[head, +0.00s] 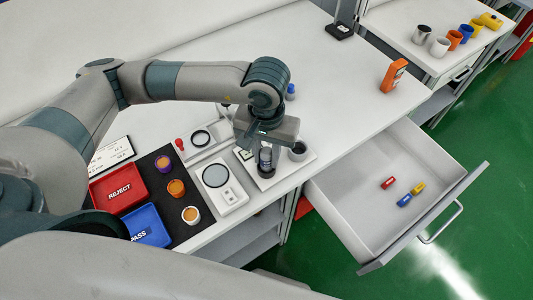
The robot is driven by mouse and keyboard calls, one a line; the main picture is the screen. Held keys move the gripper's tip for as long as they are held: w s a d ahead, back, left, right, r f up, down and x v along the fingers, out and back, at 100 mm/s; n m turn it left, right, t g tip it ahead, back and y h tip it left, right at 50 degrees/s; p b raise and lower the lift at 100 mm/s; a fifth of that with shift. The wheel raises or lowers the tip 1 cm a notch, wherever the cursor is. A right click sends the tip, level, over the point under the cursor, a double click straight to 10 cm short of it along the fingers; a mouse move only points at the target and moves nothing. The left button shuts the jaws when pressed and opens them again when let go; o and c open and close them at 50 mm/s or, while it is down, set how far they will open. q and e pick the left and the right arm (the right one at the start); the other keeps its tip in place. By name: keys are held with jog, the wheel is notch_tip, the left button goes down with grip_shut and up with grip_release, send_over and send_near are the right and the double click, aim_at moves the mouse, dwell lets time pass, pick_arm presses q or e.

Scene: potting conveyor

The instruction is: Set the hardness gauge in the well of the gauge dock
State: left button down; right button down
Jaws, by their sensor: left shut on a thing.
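My left gripper (266,148) points down over the white plate (268,183), which looks like the gauge dock. It is shut on a small dark cylinder (265,160), which looks like the hardness gauge. The cylinder is upright and mostly hidden by the fingers. Its lower end is at or just above the plate; I cannot tell whether it is inside a well. My right gripper is not in view.
A white device with a round disc (215,175) stands left of the plate. A black mat (185,232) holds several capped jars, beside red (118,188) and blue (147,226) trays. An open drawer (350,215) juts out at right. An orange device (393,76) stands on the table.

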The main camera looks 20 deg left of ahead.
pick_arm(q)
jog(key=c, duration=1.5)
grip_release()
jog(key=shift+o, duration=0.2)
jog(key=shift+r, duration=0.1)
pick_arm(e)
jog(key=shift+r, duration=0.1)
pick_arm(q)
jog(key=shift+r+p, duration=0.1)
jog(key=shift+p, duration=0.25)
jog(key=shift+r+b, duration=0.3)
jog(key=shift+b, duration=0.05)
notch_tip(320, 180, up, 8)
jog(key=shift+r+b, duration=0.25)
jog(key=shift+b, duration=0.85)
notch_tip(320, 180, up, 3)
jog(key=shift+f, duration=0.2)
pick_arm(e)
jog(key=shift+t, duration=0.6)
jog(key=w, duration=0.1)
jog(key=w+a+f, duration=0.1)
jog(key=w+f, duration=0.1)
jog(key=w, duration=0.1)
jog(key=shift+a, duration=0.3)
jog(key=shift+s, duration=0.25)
